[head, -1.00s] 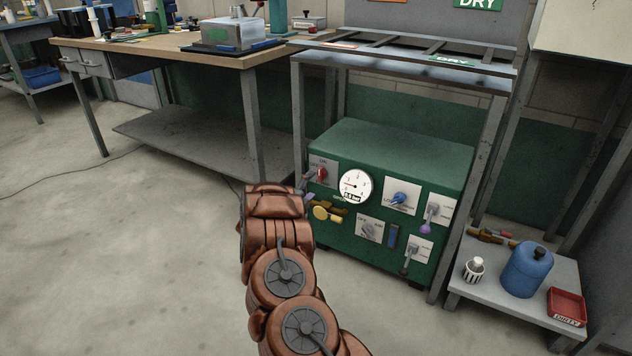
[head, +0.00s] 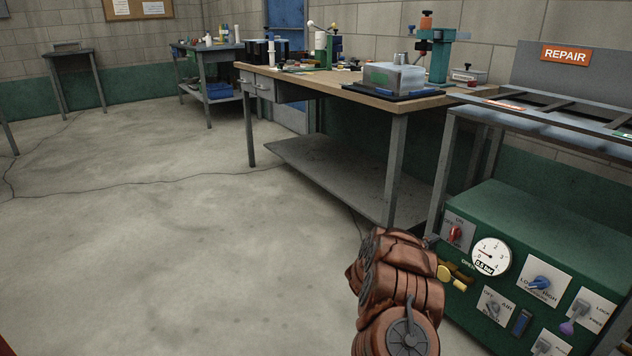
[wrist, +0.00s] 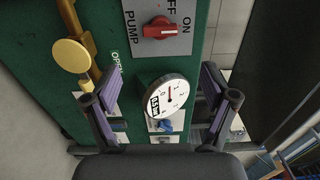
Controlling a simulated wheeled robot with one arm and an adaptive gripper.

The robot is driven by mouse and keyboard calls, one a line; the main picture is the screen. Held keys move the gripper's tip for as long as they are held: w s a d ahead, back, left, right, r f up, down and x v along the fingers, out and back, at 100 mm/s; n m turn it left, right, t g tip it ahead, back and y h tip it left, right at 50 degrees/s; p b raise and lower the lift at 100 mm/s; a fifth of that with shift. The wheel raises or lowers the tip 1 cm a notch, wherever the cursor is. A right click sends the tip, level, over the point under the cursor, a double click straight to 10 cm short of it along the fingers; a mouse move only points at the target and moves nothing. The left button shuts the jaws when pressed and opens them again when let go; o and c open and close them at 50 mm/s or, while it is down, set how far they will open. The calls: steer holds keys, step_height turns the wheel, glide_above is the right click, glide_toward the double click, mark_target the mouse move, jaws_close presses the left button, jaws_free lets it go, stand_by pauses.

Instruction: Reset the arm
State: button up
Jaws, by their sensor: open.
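My arm (head: 397,290) is copper-coloured and stands in front of the green machine (head: 560,225) at lower right in the head view, where it mostly hides my gripper. In the wrist view my gripper (wrist: 160,78) is open and empty, its two purple-padded fingers spread apart. It faces the machine's front panel. The round pressure gauge (wrist: 168,96) shows between the fingers, with the red pump knob (wrist: 162,30) above it. A yellow valve handle (wrist: 72,54) is to the left. I see no contact with the panel, but the depth is hard to judge.
A metal rack (head: 450,130) with a REPAIR sign (head: 565,55) stands over the machine. A wooden-topped workbench (head: 345,88) holding several tools is behind, with a low shelf (head: 340,175). Open concrete floor (head: 150,250) lies to the left. A thin cable (head: 130,184) crosses it.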

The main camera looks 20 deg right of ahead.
steer(key=w+a+r+n+t+y+p, duration=0.35)
steer(key=w+a+r+y+p, duration=0.2)
steer(key=a+r, duration=0.35)
steer(key=w+a+r+n+t+y+p, duration=0.35)
steer(key=w+a+r+n+p, duration=0.2)
steer(key=a+r, duration=0.35)
steer(key=s+a+r+n+g+y+p, duration=0.1)
steer(key=s+a+r+n+y+p, duration=0.3)
steer(key=a+r, duration=0.5)
steer(key=s+a+r+n+y+p, duration=0.2)
steer(key=a+r+n+y+p, duration=0.4)
steer(key=a, duration=0.6)
steer(key=s+a+r+n+g+y+p, duration=0.1)
steer(key=s+a+r+n+g+p, duration=0.35)
steer(key=s, duration=0.55)
steer(key=s+a+r+n+g+p, duration=0.1)
steer(key=s+a+r+n+p, duration=0.3)
steer(key=s+r, duration=0.4)
steer(key=s+d+r+n+g+h+p, duration=0.1)
steer(key=s+d+r+g+p, duration=0.1)
steer(key=s, duration=0.9)
steer(key=s+d+r+n+g+h+p, duration=0.1)
steer(key=s+r+p, duration=0.4)
steer(key=s, duration=0.5)
steer(key=s+d+r+n+g+p, duration=0.3)
steer(key=s+g+p, duration=0.1)
steer(key=s, duration=0.7)
steer(key=shift+s+d+r+h+p, duration=0.25)
steer(key=shift+s+d+h+p, duration=0.15)
steer(key=shift+p, duration=0.15)
